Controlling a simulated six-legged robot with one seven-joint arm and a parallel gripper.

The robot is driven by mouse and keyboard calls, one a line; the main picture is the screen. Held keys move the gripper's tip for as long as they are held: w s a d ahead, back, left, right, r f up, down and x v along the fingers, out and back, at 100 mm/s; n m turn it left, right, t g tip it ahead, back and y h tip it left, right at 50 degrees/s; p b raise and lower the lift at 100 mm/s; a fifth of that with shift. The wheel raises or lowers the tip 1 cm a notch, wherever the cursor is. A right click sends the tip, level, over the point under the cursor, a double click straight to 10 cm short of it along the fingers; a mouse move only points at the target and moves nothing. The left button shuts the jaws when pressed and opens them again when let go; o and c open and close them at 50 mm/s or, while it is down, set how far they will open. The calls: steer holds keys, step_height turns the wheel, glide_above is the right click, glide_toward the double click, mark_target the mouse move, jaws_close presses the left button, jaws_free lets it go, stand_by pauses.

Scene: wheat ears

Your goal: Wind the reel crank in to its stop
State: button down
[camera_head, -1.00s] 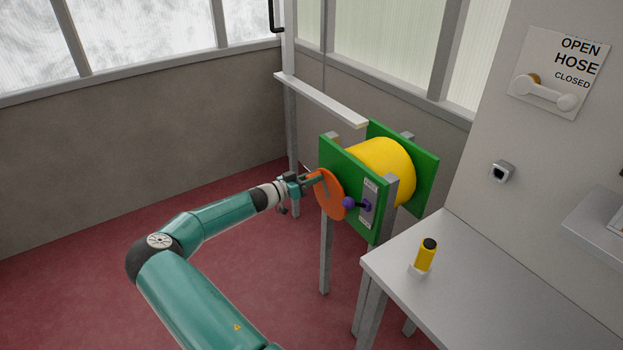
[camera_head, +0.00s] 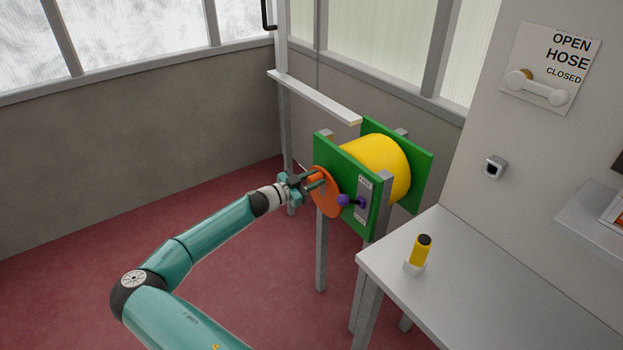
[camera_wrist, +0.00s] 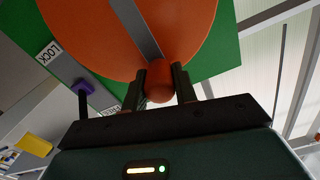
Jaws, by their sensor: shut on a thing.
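The reel has a yellow drum (camera_head: 381,160) between two green side plates (camera_head: 405,150). An orange crank disc (camera_head: 330,197) is on its near face and also shows in the wrist view (camera_wrist: 90,25). My gripper (camera_head: 306,183) is at the disc's upper left part. In the wrist view my gripper (camera_wrist: 160,90) is shut on the orange crank knob (camera_wrist: 159,82), a finger on each side. A grey bar runs across the disc to the knob. A purple lever (camera_head: 346,200) sits on a plate right of the disc; the wrist view shows its plate marked LOCK (camera_wrist: 48,53).
A grey bench (camera_head: 460,265) stands at the right with a yellow cylinder (camera_head: 420,250) in a white holder. A hose lever (camera_head: 540,88) marked OPEN and CLOSED is on the wall. A pale shelf (camera_head: 310,95) is behind the reel. The red floor at left is clear.

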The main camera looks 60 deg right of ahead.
stand_by(0.4)
steer(key=c, duration=1.1)
jaws_free()
steer(key=shift+a, duration=0.15)
steer(key=v, duration=1.3)
steer(key=shift+a, duration=0.25)
steer(key=shift+w, duration=0.1)
steer(key=shift+f, duration=0.1)
